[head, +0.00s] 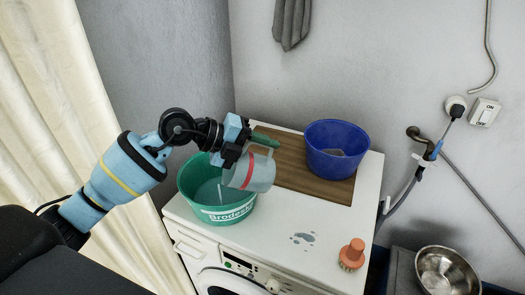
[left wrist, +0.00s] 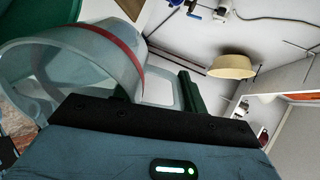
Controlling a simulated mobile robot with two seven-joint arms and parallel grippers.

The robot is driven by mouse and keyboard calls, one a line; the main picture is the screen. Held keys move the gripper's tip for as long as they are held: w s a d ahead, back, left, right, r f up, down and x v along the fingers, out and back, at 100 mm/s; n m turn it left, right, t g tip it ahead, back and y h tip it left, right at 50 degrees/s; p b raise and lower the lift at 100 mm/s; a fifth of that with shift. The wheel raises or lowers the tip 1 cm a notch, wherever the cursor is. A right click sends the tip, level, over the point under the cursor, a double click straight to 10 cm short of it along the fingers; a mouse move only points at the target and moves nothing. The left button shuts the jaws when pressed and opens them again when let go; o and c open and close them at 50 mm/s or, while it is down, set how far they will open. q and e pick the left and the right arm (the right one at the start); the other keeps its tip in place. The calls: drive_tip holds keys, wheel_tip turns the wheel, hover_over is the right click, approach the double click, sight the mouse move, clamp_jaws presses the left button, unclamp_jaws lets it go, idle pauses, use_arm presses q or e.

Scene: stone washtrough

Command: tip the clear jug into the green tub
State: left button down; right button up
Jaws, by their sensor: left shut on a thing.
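The clear jug (head: 262,176) with a red band is tilted at the right side of the green tub (head: 230,213), partly over its rim in the head view. My left gripper (head: 246,150) is shut on the jug, at its handle side. In the left wrist view the jug (left wrist: 75,75) fills the left, its clear handle at the jaws, and a piece of the green tub (left wrist: 45,12) shows behind it. The tub stands on the white machine top and looks greyish inside. I cannot tell whether liquid is running from the jug. My right gripper is not in view.
A blue tub (head: 337,135) stands on a brown board (head: 285,168) at the back right. An orange-topped brush (head: 352,254) stands at the front right of the white washing machine (head: 275,238). A wet patch lies near it. A metal bowl (head: 447,272) is lower right.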

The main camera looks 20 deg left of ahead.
use_arm(q)
drive_tip(key=shift+s+a+f+t+h, duration=0.25)
drive_tip(key=shift+a+f+t+h, duration=0.05)
drive_tip(key=shift+a+h, duration=0.1)
drive_tip(key=shift+s+a+b, duration=0.1)
drive_tip(key=shift+b, duration=0.25)
drive_tip(key=shift+a+r+h, duration=0.15)
drive_tip(key=shift+r+h, duration=0.05)
drive_tip(key=shift+h, duration=0.1)
drive_tip(key=shift+r, duration=0.1)
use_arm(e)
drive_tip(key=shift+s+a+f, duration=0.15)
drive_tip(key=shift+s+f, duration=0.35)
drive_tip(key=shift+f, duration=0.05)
use_arm(q)
drive_tip(key=shift+s, duration=0.1)
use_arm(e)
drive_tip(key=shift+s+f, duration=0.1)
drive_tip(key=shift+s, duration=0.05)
